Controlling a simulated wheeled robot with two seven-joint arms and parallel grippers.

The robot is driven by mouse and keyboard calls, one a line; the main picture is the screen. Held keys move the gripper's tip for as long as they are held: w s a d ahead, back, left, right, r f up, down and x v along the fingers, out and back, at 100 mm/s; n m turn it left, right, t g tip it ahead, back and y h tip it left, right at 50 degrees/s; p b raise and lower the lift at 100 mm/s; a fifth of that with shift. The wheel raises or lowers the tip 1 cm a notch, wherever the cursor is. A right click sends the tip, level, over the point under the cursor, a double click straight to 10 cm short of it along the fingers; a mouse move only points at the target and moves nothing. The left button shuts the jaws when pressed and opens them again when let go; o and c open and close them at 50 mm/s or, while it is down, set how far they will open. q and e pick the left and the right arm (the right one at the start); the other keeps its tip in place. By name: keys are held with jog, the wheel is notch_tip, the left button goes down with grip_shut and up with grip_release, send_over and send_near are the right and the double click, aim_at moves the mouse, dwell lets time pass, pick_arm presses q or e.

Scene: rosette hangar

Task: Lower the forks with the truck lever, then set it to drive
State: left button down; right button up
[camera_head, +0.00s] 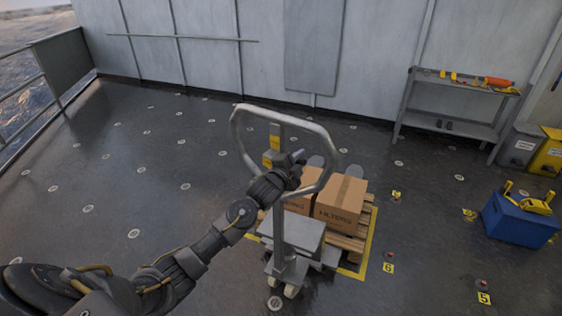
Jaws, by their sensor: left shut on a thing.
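The grey pallet truck (295,235) stands in the middle of the camera_head view, its looped handle (237,135) upright. My left arm comes in from the lower left. My left gripper (297,160) is at the middle of the handle loop, shut on the small truck lever there. The gripper hides the lever, so its exact position cannot be told. The truck stands at a wooden pallet (352,243) bearing cardboard boxes (341,200), one marked FILTERS. The forks are hidden, and their height cannot be told. My right gripper is not in view.
Yellow floor lines (366,262) surround the pallet. A blue crate (519,219) with yellow things stands at the right. A metal shelf (455,128) and bins (521,146) stand by the back wall. A railing (45,75) runs at the far left. The left floor is clear.

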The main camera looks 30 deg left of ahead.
pick_arm(q)
jog(key=c, duration=1.3)
grip_release()
jog(key=shift+c, duration=0.2)
jog(key=shift+o, duration=0.3)
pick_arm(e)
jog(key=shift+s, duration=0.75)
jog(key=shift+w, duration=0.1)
pick_arm(q)
jog(key=shift+s+a+f, duration=0.1)
jog(key=shift+s, duration=0.35)
jog(key=s+b, duration=0.3)
jog(key=s, duration=0.7)
jog(key=shift+a, duration=0.4)
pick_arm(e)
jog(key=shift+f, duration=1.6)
pick_arm(q)
jog(key=shift+w, duration=0.1)
